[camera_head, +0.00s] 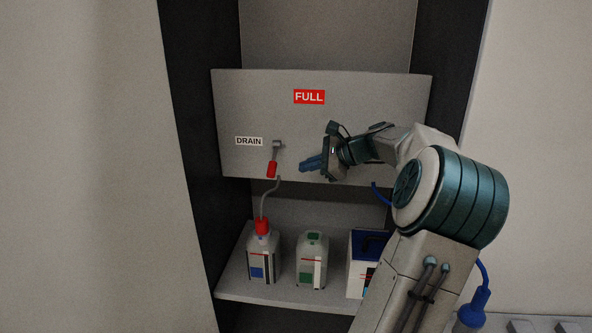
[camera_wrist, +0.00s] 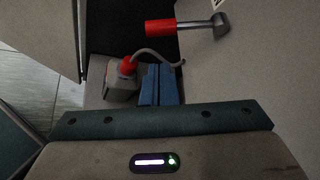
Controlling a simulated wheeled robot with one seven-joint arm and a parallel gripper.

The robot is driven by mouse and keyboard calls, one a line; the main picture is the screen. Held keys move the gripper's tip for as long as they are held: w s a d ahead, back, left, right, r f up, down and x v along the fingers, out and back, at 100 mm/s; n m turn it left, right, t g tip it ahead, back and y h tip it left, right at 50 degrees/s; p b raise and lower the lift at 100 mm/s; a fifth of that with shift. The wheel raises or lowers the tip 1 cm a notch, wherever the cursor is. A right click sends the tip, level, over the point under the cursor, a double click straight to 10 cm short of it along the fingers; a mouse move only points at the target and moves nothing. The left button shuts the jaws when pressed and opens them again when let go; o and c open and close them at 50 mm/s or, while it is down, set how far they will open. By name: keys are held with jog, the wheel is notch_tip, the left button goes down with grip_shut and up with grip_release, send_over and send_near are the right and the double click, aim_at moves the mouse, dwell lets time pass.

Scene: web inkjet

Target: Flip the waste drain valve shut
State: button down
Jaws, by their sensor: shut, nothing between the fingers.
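The drain valve is on the front of a grey panel, beside a white DRAIN label (camera_head: 249,141). Its lever has a red grip (camera_head: 272,169) and hangs down from a grey pivot (camera_head: 278,144), slightly tilted. In the wrist view the red grip (camera_wrist: 160,27) and metal stem lie across the top, ahead of the fingers. My gripper (camera_head: 306,163) is shut and empty, to the right of the lever and apart from it. Its blue fingers (camera_wrist: 160,85) are together in the wrist view. A grey hose (camera_head: 263,200) runs from below the panel to a red-capped bottle (camera_head: 261,255).
A red FULL sign (camera_head: 309,97) is on the panel (camera_head: 370,95). A shelf (camera_head: 290,293) below holds the red-capped bottle, a green-capped bottle (camera_head: 312,262) and a blue-and-white box (camera_head: 362,265). Dark cabinet posts (camera_head: 195,130) flank the panel. The space between gripper and lever looks clear.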

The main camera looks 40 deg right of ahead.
aim_at(274, 159)
jog(key=x, duration=0.9)
jog(key=shift+p, duration=0.3)
jog(key=shift+r+p, duration=0.15)
jog(key=shift+p, duration=0.25)
jog(key=shift+s+a+r+p, duration=0.1)
jog(key=shift+p, duration=0.4)
